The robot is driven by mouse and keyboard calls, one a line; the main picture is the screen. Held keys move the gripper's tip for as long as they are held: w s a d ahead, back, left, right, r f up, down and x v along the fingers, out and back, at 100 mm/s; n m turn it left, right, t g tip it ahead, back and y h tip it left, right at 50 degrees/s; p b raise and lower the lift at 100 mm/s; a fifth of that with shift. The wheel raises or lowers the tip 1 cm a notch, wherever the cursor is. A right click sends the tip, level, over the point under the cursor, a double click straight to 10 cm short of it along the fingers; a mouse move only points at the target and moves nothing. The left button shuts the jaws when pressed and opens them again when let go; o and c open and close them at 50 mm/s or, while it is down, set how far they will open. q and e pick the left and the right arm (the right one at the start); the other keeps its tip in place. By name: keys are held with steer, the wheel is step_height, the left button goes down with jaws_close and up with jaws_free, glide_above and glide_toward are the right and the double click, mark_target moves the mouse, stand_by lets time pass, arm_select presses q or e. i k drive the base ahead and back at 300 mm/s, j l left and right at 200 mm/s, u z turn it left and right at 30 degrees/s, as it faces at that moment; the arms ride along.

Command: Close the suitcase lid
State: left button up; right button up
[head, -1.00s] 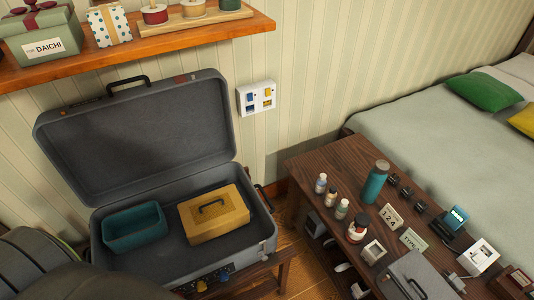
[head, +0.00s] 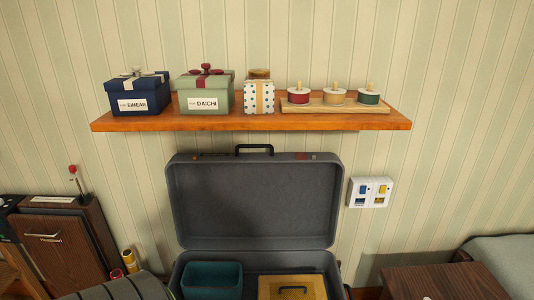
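The grey suitcase stands open in the head view, low in the middle. Its lid (head: 254,203) is raised upright near the striped wall, with a black handle (head: 254,149) on its top edge. The suitcase base (head: 177,268) is cut off by the bottom of the picture. A teal bin (head: 212,279) sits inside on the left. A yellow box with a dark handle (head: 292,288) sits inside on the right. Neither of my grippers is in view.
A switch panel (head: 370,192) is right of the lid. A dark cabinet (head: 62,245) stands left, a brown table (head: 443,282) right.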

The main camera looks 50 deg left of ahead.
mark_target(271, 201)
steer(key=u, duration=1.7)
